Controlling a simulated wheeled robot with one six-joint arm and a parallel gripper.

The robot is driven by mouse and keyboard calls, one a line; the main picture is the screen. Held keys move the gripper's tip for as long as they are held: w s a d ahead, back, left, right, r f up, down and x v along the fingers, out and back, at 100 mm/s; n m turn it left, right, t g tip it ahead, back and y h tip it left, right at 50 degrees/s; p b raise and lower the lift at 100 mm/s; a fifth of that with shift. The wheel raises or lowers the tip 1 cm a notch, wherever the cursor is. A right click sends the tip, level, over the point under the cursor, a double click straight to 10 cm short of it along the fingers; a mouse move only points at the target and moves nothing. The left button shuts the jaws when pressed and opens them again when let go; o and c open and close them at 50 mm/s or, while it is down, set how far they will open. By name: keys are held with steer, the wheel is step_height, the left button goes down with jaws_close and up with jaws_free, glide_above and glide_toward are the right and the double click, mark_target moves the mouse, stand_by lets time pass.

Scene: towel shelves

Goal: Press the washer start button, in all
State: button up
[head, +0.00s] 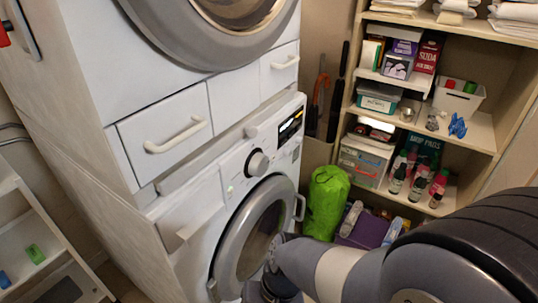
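The washer (183,254) is the lower white front-loader, with a grey-rimmed round door (228,246) that looks shut. Its sloped panel has a round knob (258,163), a lit dark display (290,126) and a small pale greenish spot (230,189) left of the knob. A small round white feature (251,131) sits near the panel's top edge. I cannot tell which of these is the start button. My arm enters at the lower right and bends down in front of the washer door, below the panel. Its end runs out of the bottom edge, and no gripper fingers show.
A second machine (212,40) with white drawers (165,133) is stacked above the washer. Wooden shelves (480,132) with towels, boxes and bottles stand at the right. A green bag (326,203) stands beside the washer. A white rack (35,235) is at the lower left.

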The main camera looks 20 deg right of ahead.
jaws_close()
stand_by(1.4)
